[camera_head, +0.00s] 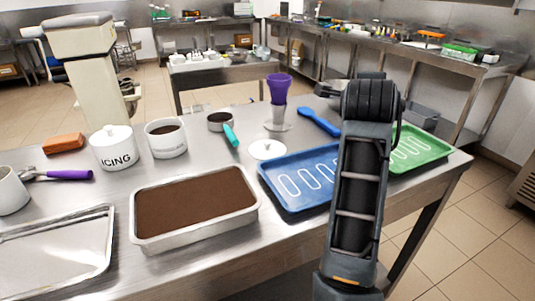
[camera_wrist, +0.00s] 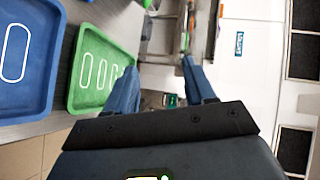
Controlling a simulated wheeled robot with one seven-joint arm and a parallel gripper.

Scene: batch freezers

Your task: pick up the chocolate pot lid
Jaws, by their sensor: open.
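A round white lid with a small knob (camera_head: 267,150) lies flat on the steel table, just left of the blue tray; it looks like the chocolate pot lid. A white pot with dark brown contents (camera_head: 166,150) stands uncovered to its left. My gripper (camera_wrist: 158,68) is open and empty in the wrist view, its two blue-grey fingers spread apart. It points away beyond the trays, and the lid does not show in that view. In the head view my arm rises right of the lid, over the blue tray's right side, and hides the gripper's fingers.
The blue tray (camera_head: 283,193) and green tray (camera_head: 439,151) flank my arm. A brown-filled metal pan (camera_head: 142,236) is in front. A turquoise-handled pan (camera_head: 231,136), a purple cup (camera_head: 279,88) and a blue utensil (camera_head: 318,122) stand or lie near the lid. A lidded icing pot (camera_head: 113,152) is further left.

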